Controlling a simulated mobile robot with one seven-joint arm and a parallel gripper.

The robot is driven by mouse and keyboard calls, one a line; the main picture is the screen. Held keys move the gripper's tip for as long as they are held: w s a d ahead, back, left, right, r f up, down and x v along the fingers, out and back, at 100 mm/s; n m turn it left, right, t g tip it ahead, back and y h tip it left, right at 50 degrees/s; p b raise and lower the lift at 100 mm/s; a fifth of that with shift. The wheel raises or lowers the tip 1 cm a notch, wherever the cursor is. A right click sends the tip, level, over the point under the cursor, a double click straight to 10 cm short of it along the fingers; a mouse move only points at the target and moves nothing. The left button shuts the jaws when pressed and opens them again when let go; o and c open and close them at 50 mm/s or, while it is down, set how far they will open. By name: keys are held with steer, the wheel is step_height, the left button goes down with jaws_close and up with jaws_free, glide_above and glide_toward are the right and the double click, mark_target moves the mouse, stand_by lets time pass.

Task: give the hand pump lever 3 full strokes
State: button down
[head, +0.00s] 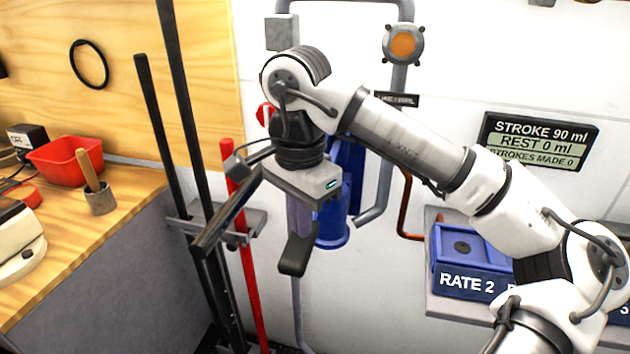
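The blue hand pump (334,225) stands against the white wall, largely hidden behind my gripper and wrist. My gripper (297,255) hangs in front of it, pointing down. One dark-tipped finger shows clearly; the other cannot be made out, so its opening is unclear. A dark bar (228,207) slants down and left from beside the gripper; it may be the pump lever, but its join to the pump is hidden. I cannot tell whether the gripper touches it. The wall display (540,142) reads STROKE 90 ml, REST 0 ml, STROKES MADE 0.
Tall black rods (155,130) and a red rod (243,245) stand in a rack left of the gripper. A wooden bench (95,225) holds a red bin (68,160). Blue boxes, one marked RATE 2 (466,262), sit at right. Grey pipes run behind the pump.

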step_height(320, 180, down, 2)
steer(key=shift+f+b, duration=0.1)
steer(key=shift+b, duration=0.5)
step_height(320, 180, up, 12)
steer(key=p, duration=0.8)
steer(key=shift+p, duration=0.4)
step_height(320, 180, down, 12)
steer(key=b, duration=0.9)
step_height(320, 180, up, 12)
steer(key=p, duration=0.9)
step_height(320, 180, up, 5)
steer(key=p, duration=0.4)
